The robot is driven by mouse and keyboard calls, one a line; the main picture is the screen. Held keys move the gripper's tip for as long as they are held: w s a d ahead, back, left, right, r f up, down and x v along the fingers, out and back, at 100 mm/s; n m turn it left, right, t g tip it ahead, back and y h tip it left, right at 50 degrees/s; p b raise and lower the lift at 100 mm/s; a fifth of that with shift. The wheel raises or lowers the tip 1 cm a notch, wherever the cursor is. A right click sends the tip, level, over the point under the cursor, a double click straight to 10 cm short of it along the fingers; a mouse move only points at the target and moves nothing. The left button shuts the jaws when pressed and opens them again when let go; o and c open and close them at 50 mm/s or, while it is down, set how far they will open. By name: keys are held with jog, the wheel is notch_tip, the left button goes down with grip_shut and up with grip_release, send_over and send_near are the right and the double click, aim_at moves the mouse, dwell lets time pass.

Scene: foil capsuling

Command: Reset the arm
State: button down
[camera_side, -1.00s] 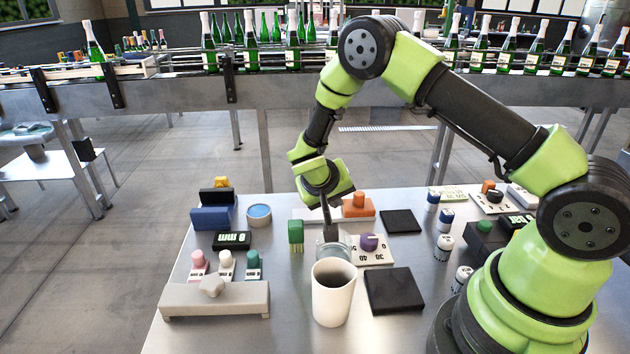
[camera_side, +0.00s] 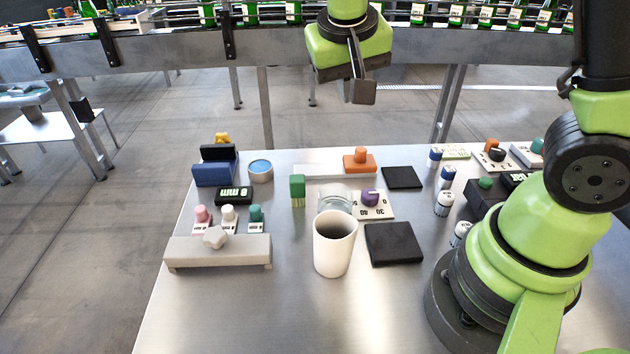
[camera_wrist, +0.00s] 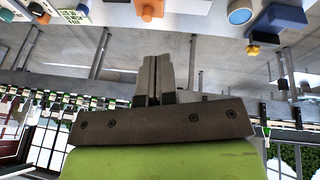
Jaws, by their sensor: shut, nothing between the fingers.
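My gripper (camera_side: 360,90) is raised high above the back of the metal table (camera_side: 220,315), apart from everything on it. Its fingers are shut and empty. In the wrist view the two fingers of my gripper (camera_wrist: 158,80) lie side by side, with the table's things upside down along the top edge. A white cup (camera_side: 335,250) stands upright on the table. A clear glass (camera_side: 334,198) stands just behind it, partly hidden by it.
On the table are a grey block with a knob (camera_side: 217,252), a purple dial (camera_side: 371,198), an orange button block (camera_side: 360,161), a green block (camera_side: 297,190) and two black pads (camera_side: 393,244) (camera_side: 402,178). A bottle conveyor (camera_side: 170,65) runs behind. Open air surrounds my gripper.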

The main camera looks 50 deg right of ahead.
jog(key=s+a+r+n+t+y, duration=0.1)
jog(key=s+a+r+t+y, duration=0.1)
jog(key=s, duration=0.5)
jog(key=s+a+r+n+t+y, duration=0.2)
jog(key=s+r+t+y, duration=0.1)
jog(key=s+r, duration=0.3)
jog(key=shift+s+a+y, duration=0.4)
jog(key=shift+s+y, duration=0.1)
jog(key=shift+s, duration=0.1)
